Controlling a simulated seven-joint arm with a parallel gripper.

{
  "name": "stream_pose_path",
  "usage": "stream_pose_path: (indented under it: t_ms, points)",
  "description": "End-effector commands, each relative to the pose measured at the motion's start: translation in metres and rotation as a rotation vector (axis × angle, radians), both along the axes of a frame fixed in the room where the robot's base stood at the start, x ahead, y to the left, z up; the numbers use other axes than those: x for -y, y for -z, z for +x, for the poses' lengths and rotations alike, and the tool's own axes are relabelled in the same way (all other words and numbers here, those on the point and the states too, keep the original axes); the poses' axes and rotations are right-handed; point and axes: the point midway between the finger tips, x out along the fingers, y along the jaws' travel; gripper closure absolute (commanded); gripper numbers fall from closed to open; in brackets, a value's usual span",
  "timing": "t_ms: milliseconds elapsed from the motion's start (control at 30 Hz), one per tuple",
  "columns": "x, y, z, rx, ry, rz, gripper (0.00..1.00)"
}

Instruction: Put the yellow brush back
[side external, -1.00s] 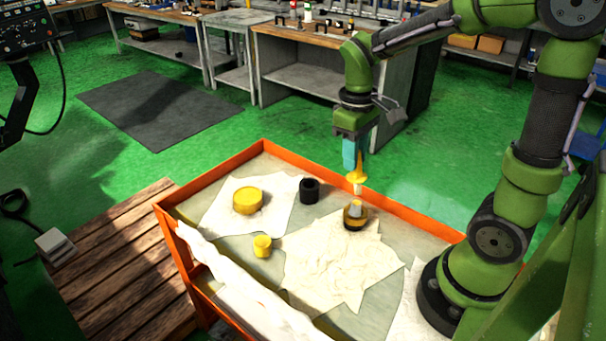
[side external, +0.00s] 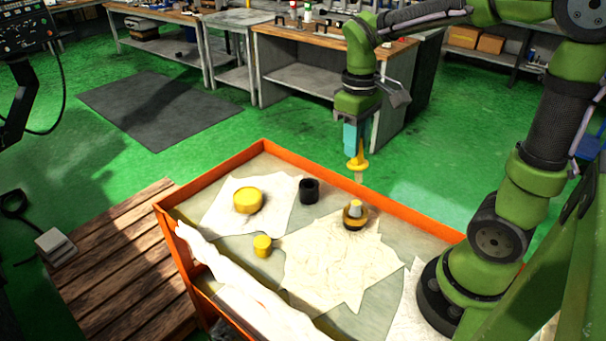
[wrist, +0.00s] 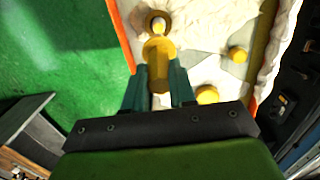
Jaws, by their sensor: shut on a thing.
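The yellow brush (side external: 357,163) is upright between the teal fingers of my gripper (side external: 354,143), with its pale tip pointing down. My gripper is shut on it and holds it in the air above the far side of the orange-edged cart. In the wrist view the brush (wrist: 158,52) shows between the fingertips (wrist: 159,80). A round dark and yellow piece with a grey centre (side external: 355,216) stands on a white cloth below the brush, clearly apart from its tip. This piece also shows beyond the brush in the wrist view (wrist: 158,22).
The cart's orange rim (side external: 400,212) runs along the far side. A black cylinder (side external: 309,190), a wide yellow round piece (side external: 248,200) and a small yellow cylinder (side external: 262,246) stand on the cart top. White cloths (side external: 330,270) cover much of it.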

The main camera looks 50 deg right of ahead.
Motion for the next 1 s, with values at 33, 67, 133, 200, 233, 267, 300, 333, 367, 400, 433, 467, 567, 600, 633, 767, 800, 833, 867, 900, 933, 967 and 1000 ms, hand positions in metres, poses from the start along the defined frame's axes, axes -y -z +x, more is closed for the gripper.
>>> stream_pose_path:
  t_ms: [33, 67, 133, 200, 233, 267, 300, 333, 367, 400, 433, 467, 567, 600, 633, 767, 800, 833, 867, 900, 933, 967, 1000]
  points:
    - [0.0, 0.002, 0.0, 0.013, 0.0, 0.0, 1.0]
    - [0.0, 0.004, 0.002, 0.021, 0.0, 0.0, 1.0]
    - [0.0, 0.01, 0.017, 0.045, -0.001, 0.0, 1.0]
    - [0.001, 0.013, 0.036, 0.065, -0.002, 0.0, 1.0]
    - [0.002, 0.014, 0.045, 0.073, -0.003, -0.001, 1.0]
    - [0.002, 0.015, 0.054, 0.081, -0.003, 0.0, 1.0]
    - [0.002, 0.017, 0.066, 0.093, -0.002, 0.0, 1.0]
    - [0.003, 0.017, 0.075, 0.102, -0.002, 0.0, 1.0]
    - [0.003, 0.018, 0.083, 0.109, -0.002, 0.0, 1.0]
    - [0.004, 0.018, 0.095, 0.122, -0.002, -0.001, 1.0]
    - [0.004, 0.017, 0.102, 0.131, -0.002, -0.001, 1.0]
    - [0.005, 0.016, 0.109, 0.141, -0.001, 0.0, 1.0]
    - [0.006, 0.012, 0.122, 0.172, 0.001, -0.001, 1.0]
    - [0.006, 0.017, 0.12, 0.178, 0.001, -0.001, 1.0]
    - [0.006, 0.021, 0.119, 0.18, 0.001, 0.0, 1.0]
    - [0.006, 0.047, 0.119, 0.183, 0.002, 0.0, 1.0]
    - [0.006, 0.054, 0.119, 0.182, 0.001, 0.0, 1.0]
    - [0.006, 0.059, 0.119, 0.184, 0.001, 0.0, 1.0]
    - [0.006, 0.063, 0.119, 0.185, 0.002, 0.0, 1.0]
    - [0.006, 0.067, 0.119, 0.184, 0.003, 0.001, 1.0]
    - [0.006, 0.07, 0.119, 0.185, 0.002, 0.0, 1.0]
    - [0.006, 0.072, 0.12, 0.186, 0.002, 0.0, 1.0]
    - [0.006, 0.075, 0.119, 0.185, 0.003, 0.0, 1.0]
